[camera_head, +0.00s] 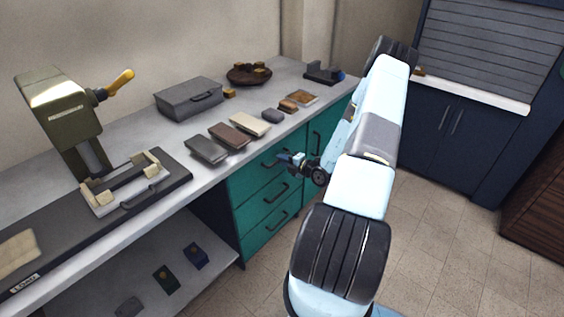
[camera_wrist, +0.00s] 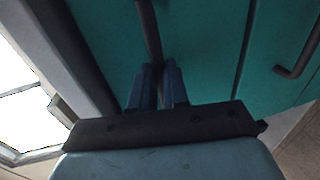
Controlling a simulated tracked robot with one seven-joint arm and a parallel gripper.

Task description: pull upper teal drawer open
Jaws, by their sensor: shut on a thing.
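The upper teal drawer (camera_head: 245,181) is the top one of several teal drawers under the grey counter. Its front looks about flush with the drawers below. Its dark bar handle (camera_wrist: 147,22) runs between my fingers in the wrist view. My gripper (camera_head: 283,158) is at this handle, just below the counter edge, and is shut on it. In the wrist view my gripper (camera_wrist: 160,72) has its two blue-grey fingers on either side of the bar, close to the teal front. The fingers hide part of the handle.
The lower drawers have dark handles too, one in the wrist view (camera_wrist: 300,52). A teal cupboard door (camera_head: 316,140) stands right of the drawers. The counter (camera_head: 215,178) above carries several flat blocks and a grey box (camera_head: 188,98). The tiled floor (camera_head: 440,240) is clear.

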